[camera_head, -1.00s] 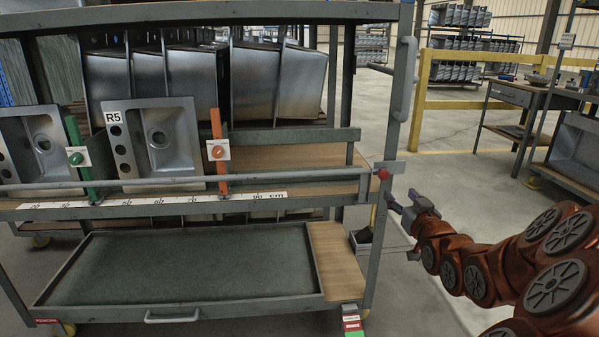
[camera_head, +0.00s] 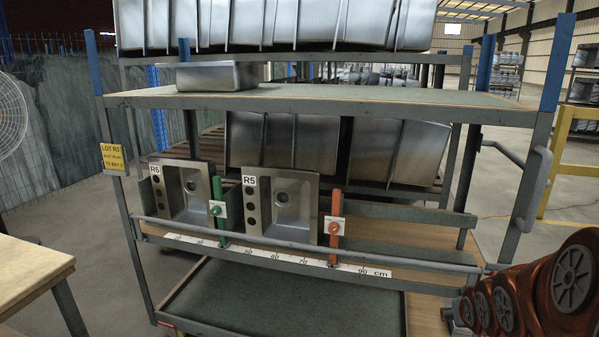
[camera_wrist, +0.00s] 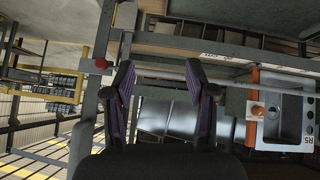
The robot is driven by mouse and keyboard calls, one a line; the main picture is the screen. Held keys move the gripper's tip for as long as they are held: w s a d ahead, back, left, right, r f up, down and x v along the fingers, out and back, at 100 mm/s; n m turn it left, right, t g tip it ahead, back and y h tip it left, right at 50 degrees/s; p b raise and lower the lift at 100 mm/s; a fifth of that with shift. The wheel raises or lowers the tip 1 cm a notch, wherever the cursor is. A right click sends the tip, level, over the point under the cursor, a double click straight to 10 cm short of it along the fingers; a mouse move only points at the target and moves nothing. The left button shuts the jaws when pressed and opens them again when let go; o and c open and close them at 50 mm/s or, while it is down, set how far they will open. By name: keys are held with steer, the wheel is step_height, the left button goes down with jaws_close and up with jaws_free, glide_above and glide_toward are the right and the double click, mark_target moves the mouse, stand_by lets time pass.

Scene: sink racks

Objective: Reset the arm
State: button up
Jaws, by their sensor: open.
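My gripper (camera_wrist: 158,88) shows in the wrist view with its two dark purple-lined fingers apart and nothing between them. It faces the right end of the rack, near the upright with the red knob (camera_wrist: 100,63). In the head view my orange-brown arm is at the lower right, and the gripper itself cannot be made out there. Sink R5 (camera_head: 279,234) stands tilted on the rack's middle shelf, between the green post (camera_head: 219,199) and the orange post (camera_head: 335,228). Sink R6 (camera_head: 170,202) is left of it. Part of R5 shows at the wrist view's right (camera_wrist: 284,103).
The grey rack (camera_head: 320,103) fills the middle, with more steel sinks (camera_head: 260,140) behind and a rail (camera_head: 310,246) and ruler strip in front. A wooden table (camera_head: 30,268) is at lower left. A yellow barrier (camera_head: 560,150) is at right, with open floor nearby.

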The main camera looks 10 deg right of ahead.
steer(key=s+a+r+n+g+y+p, duration=0.1)
steer(key=s+a+r+g+p, duration=0.3)
steer(key=s+a+r+p, duration=0.4)
steer(key=s+a+r+n+g+y+p, duration=0.2)
steer(key=s+a+r+g+p, duration=0.3)
steer(key=s+a, duration=1)
step_height(320, 180, up, 3)
steer(key=y+p, duration=0.1)
steer(key=p, duration=0.2)
steer(key=shift+s+r, duration=0.2)
steer(key=shift+s, duration=0.05)
steer(key=shift+a, duration=0.1)
